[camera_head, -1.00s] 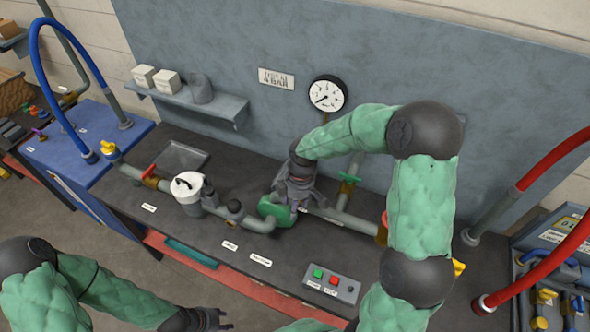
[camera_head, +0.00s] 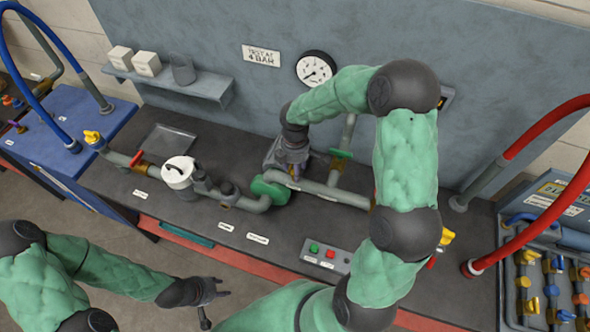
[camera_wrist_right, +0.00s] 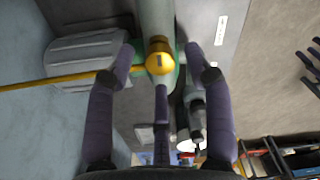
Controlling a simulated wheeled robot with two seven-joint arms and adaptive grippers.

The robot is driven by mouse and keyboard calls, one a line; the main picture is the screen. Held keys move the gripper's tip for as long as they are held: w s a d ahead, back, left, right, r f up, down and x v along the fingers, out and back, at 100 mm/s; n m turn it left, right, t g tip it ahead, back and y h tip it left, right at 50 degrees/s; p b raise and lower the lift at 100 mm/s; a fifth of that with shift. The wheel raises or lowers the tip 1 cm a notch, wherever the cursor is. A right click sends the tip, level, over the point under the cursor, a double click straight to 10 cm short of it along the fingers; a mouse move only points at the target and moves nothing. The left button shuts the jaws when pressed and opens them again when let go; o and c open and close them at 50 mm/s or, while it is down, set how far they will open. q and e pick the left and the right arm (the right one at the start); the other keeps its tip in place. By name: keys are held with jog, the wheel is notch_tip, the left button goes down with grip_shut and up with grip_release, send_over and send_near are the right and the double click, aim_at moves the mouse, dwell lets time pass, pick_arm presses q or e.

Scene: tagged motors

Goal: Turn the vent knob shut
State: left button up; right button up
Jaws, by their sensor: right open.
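A small round yellow knob (camera_wrist_right: 160,63), which looks like the vent knob, sits on the grey-green pipe (camera_wrist_right: 155,18) in the right wrist view. My right gripper (camera_wrist_right: 160,68) is open, its purple fingers on either side of the knob with gaps; I cannot tell whether any finger touches it. In the head view my right gripper (camera_head: 287,163) is over the pipe by the green flange (camera_head: 270,187), and the arm and gripper hide the knob there. My left gripper (camera_head: 212,294) is open and empty, in front of the bench.
A white-lidded pot (camera_head: 178,171), a red valve handle (camera_head: 136,158) and a green valve handle (camera_head: 341,153) are along the pipework. A button box (camera_head: 325,256) is at the bench front. A gauge (camera_head: 316,68) hangs behind.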

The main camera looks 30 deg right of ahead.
jog(key=shift+f, duration=0.65)
grip_shut()
